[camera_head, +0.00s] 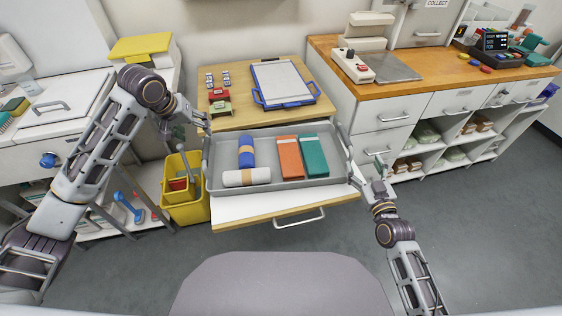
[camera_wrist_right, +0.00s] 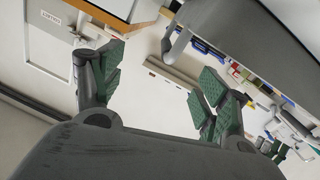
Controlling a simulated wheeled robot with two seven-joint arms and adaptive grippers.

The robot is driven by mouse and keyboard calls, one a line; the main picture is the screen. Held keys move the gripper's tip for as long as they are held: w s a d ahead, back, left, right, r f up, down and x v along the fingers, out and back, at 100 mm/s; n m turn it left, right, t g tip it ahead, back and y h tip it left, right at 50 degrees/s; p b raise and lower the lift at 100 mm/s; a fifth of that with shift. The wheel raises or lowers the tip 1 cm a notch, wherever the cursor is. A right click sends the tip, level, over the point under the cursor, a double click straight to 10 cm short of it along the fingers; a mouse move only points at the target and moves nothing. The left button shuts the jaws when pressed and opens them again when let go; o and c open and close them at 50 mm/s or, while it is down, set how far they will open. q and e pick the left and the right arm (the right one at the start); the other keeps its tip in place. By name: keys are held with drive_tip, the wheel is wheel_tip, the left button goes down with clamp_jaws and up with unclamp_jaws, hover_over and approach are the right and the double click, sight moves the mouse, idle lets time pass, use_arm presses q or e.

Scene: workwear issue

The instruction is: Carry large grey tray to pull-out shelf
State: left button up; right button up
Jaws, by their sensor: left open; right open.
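The large grey tray (camera_head: 292,184) lies level over the pull-out shelf (camera_head: 262,212) and looks to rest on it; the shelf's white front part shows before it. It holds a blue roll (camera_head: 246,152), a white roll (camera_head: 246,177), an orange packet (camera_head: 289,157) and a teal packet (camera_head: 314,156). My left gripper (camera_head: 196,128) is open at the tray's left end; its fingertips are hard to make out. My right gripper (camera_head: 366,165) is open just off the right end. In the right wrist view, its green-padded fingers (camera_wrist_right: 160,85) are apart and empty, near the tray's handle (camera_wrist_right: 178,36).
A yellow bin (camera_head: 186,190) stands left below the shelf. A wooden-topped counter (camera_head: 420,82) is at right. The floor in front is clear.

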drive_tip(key=shift+s+d, duration=0.1)
drive_tip(key=shift+s, duration=0.5)
idle(0.4)
